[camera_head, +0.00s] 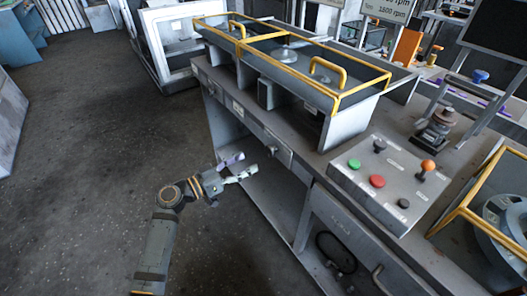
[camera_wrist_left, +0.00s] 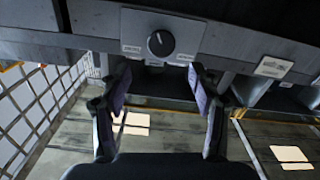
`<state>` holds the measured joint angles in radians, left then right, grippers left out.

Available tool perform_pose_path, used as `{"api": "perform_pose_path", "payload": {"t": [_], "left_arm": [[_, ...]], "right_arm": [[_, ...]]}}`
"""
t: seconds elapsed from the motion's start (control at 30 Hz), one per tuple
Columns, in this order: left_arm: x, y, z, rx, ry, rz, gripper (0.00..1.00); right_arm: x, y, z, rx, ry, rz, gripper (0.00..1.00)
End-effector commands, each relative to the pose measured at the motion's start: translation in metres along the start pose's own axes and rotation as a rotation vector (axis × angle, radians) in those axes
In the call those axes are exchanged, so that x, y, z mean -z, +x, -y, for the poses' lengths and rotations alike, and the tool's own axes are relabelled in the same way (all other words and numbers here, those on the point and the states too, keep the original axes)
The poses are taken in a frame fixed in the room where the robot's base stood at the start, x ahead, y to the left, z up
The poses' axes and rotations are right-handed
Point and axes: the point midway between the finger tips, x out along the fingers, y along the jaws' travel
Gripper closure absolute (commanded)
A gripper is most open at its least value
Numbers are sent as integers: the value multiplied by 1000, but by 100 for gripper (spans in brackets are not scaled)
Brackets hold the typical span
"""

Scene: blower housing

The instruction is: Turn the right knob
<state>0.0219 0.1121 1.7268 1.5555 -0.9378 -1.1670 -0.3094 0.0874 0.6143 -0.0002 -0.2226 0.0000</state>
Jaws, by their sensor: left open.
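A round black knob (camera_wrist_left: 160,42) with a pale pointer line sits on a grey plate on the front of the bench in the left wrist view. It also shows small and dark on the bench front in the head view (camera_head: 272,151). My left gripper (camera_head: 242,167) is open and empty in front of the bench, just left of this knob and apart from it. In the left wrist view the gripper's two fingers (camera_wrist_left: 160,88) stand apart, one to each side below the knob. My right gripper is in neither view.
A control box (camera_head: 345,180) with a green button (camera_head: 354,164), a red button (camera_head: 377,181) and an orange-topped lever (camera_head: 428,165) stands on the bench (camera_head: 300,150). A yellow-framed housing (camera_head: 335,95) stands behind. The floor (camera_head: 90,150) at left is clear.

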Motion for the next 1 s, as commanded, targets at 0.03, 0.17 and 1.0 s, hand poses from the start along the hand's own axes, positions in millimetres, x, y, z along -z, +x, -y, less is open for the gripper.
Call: {"api": "perform_pose_path", "payload": {"t": [0.03,0.17,1.0], "left_arm": [[5,12,0,0,-4,-5,37],[4,40,0,0,-4,-4,37],[-1,77,1,2,-2,2,74]], "right_arm": [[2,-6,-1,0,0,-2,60],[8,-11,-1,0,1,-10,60],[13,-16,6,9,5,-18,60]]}}
